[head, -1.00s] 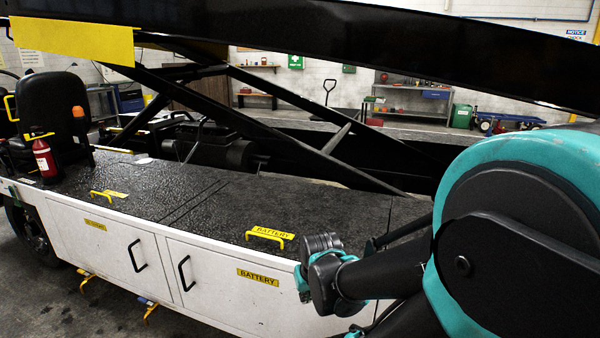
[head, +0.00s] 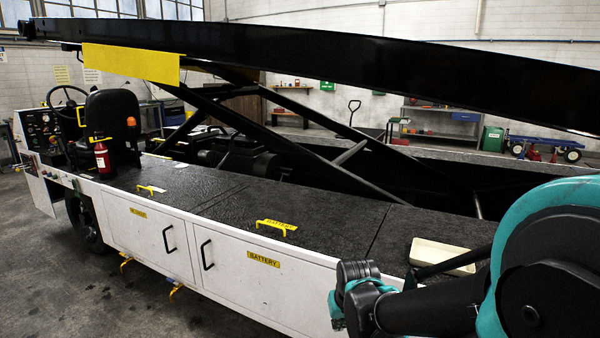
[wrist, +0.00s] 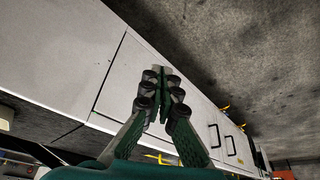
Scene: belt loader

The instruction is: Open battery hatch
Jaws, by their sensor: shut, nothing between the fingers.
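The battery hatch (head: 325,222) is a dark textured lid on the loader's deck. It lies flat and closed, with a yellow handle (head: 277,229) and a yellow label near its front edge. Below it, a white side door (head: 235,275) carries a BATTERY label (head: 263,259) and a black pull handle (head: 206,255); it is shut. My gripper (wrist: 164,76) shows in the wrist view, its fingers together and empty, apart from the yellow handles. In the head view my arm is at the lower right, right of the hatch handle; the fingertips are not clear there.
A second deck lid with a yellow handle (head: 150,189) lies to the left, near the seat (head: 113,125) and a red extinguisher (head: 102,157). A beige tray (head: 440,255) sits on the deck behind my arm. The black conveyor boom (head: 330,55) spans overhead.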

